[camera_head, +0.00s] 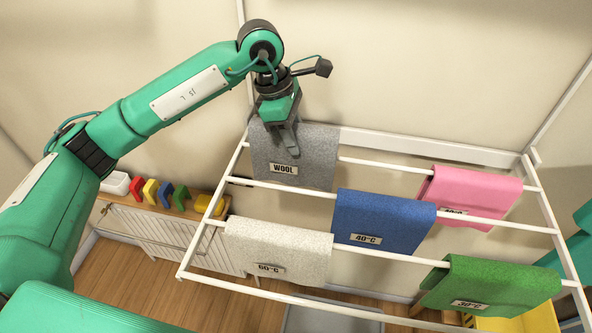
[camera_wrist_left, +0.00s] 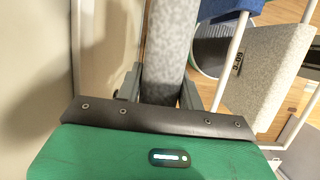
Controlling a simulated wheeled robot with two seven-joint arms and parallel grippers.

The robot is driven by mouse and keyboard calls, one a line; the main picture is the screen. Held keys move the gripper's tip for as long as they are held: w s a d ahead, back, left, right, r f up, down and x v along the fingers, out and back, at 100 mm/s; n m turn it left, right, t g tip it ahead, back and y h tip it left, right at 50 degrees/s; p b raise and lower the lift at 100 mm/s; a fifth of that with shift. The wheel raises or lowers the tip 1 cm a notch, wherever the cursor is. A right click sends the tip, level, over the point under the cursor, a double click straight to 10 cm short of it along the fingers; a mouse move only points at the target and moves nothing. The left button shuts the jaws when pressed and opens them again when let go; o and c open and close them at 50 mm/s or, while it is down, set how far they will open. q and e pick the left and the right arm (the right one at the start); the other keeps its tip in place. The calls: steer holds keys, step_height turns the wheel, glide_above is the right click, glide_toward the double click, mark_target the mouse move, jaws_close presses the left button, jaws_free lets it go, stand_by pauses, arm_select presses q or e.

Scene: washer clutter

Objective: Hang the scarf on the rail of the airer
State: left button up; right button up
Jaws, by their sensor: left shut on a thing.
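The grey scarf (camera_head: 318,155), with a label reading WOOL, is at the back left of the white airer (camera_head: 385,168). It covers part of the rearmost rail, and its lower edge comes near the second rail. I cannot tell if it rests on the rail. My left gripper (camera_head: 291,148) points down and is shut on the scarf near its upper part. In the left wrist view the scarf (camera_wrist_left: 170,45) runs away from between the fingers (camera_wrist_left: 160,90). My right gripper is not in view.
Other cloths hang on the rails: pink (camera_head: 470,195), blue (camera_head: 380,222), white (camera_head: 280,250) and green (camera_head: 490,288). A low cabinet (camera_head: 165,235) with coloured items stands at left. A yellow container (camera_head: 530,322) is at lower right. The wall is close behind the airer.

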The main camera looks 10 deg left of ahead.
arm_select(q)
step_height(320, 180, up, 7)
steer(key=shift+r+p, duration=0.1)
steer(key=shift+p, duration=1.1)
steer(key=shift+r+p, duration=0.85)
steer(key=shift+r, duration=1.45)
